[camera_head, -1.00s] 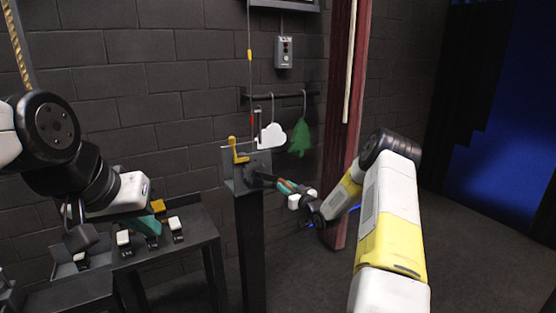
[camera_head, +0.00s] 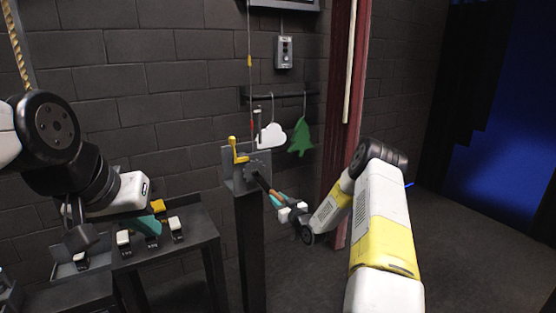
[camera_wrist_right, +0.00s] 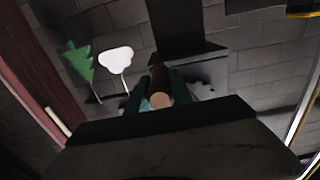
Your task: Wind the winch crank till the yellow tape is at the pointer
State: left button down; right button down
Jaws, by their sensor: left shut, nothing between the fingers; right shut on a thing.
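The winch (camera_head: 245,180) stands on a dark post in the head view, with a thin cord running up from it. A small yellow tape (camera_head: 249,62) is on the cord, well above the winch. A yellow bent piece (camera_head: 237,152), possibly the pointer, stands up at the winch's left. My right gripper (camera_head: 277,201) is shut on the brown crank handle (camera_head: 268,190), below right of the winch; the right wrist view shows the handle's round end (camera_wrist_right: 161,99) between the teal fingers. My left gripper (camera_head: 153,225) is shut and empty over the button table.
A dark table (camera_head: 205,233) with white buttons (camera_head: 175,223) and a yellow button (camera_head: 158,206) stands at left. A white cloud (camera_head: 271,136) and a green tree (camera_head: 300,138) hang from a rail behind the winch. The floor at right is clear.

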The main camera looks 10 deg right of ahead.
jog(key=a, duration=0.1)
jog(key=s+a, duration=0.1)
jog(key=a, duration=0.1)
jog(key=a+f, duration=0.1)
jog(key=a, duration=0.1)
jog(key=shift+s, duration=0.25)
jog(key=shift+r, duration=0.1)
jog(key=shift+s+a+r, duration=0.2)
jog(key=shift+s+a, duration=0.1)
jog(key=shift+a, duration=0.5)
jog(key=shift+s+a+r, duration=0.15)
jog(key=shift+s+a, duration=0.1)
jog(key=shift+a, duration=0.6)
jog(key=shift+s+a+r, duration=0.2)
jog(key=shift+s+a, duration=0.1)
jog(key=shift+a, duration=0.5)
jog(key=shift+s+a+r, duration=0.25)
jog(key=shift+a+r, duration=0.25)
jog(key=shift+a, duration=0.15)
jog(key=shift+s+a+r, duration=0.25)
jog(key=shift+a+r, duration=0.25)
jog(key=shift+a, duration=0.15)
jog(key=shift+s+a+r, duration=0.25)
jog(key=shift+a+r, duration=0.25)
jog(key=shift+a, duration=0.15)
